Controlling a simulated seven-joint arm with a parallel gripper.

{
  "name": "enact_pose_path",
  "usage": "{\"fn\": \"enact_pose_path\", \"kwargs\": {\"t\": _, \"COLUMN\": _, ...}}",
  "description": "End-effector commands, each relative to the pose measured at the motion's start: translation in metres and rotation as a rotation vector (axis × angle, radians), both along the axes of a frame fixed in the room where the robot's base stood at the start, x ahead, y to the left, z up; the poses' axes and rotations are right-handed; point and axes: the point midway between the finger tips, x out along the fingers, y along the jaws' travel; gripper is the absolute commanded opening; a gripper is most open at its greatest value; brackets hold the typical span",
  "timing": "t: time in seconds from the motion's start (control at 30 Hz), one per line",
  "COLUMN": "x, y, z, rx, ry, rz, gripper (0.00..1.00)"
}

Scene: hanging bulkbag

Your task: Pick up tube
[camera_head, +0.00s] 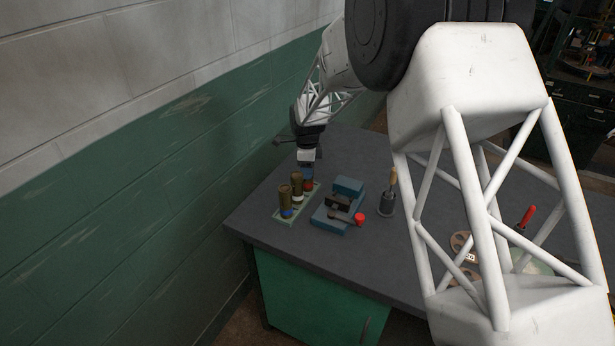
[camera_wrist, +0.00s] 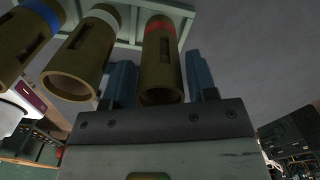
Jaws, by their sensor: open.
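Three brown tubes stand upright in a pale green rack (camera_head: 283,219) at the left end of the bench. One has a blue band (camera_head: 286,197), one a white band (camera_head: 297,186) and one a red band (camera_head: 308,183). My gripper (camera_head: 307,168) is over the red-banded tube and hides its upper part in the head view. In the wrist view, my gripper (camera_wrist: 162,76) is open, with one blue finger on each side of the red-banded tube (camera_wrist: 158,60). I cannot tell whether either finger touches it. The white-banded tube (camera_wrist: 85,60) is just left of the left finger, the blue-banded tube (camera_wrist: 25,40) further left.
A blue vise-like block (camera_head: 348,187) with a red knob (camera_head: 359,218) sits right of the rack. A dark holder (camera_head: 387,203) with a wooden-handled tool is beside it. The green wall is close on the left. The grey bench top (camera_head: 300,259) is clear in front.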

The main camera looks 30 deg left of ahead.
Motion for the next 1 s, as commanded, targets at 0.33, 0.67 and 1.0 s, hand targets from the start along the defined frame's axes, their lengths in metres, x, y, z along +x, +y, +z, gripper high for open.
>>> {"fn": "enact_pose_path", "kwargs": {"t": 0.33, "x": 0.0000, "y": 0.0000, "z": -0.0078, "rx": 0.000, "ry": -0.001, "rz": 0.000, "gripper": 0.52}}
{"fn": "enact_pose_path", "kwargs": {"t": 0.67, "x": 0.0000, "y": -0.0001, "z": -0.0077, "rx": 0.000, "ry": 0.000, "rz": 0.000, "gripper": 0.52}}
{"fn": "enact_pose_path", "kwargs": {"t": 1.0, "x": 0.0001, "y": 0.0000, "z": -0.0073, "rx": 0.000, "ry": -0.001, "rz": 0.000, "gripper": 0.09}}
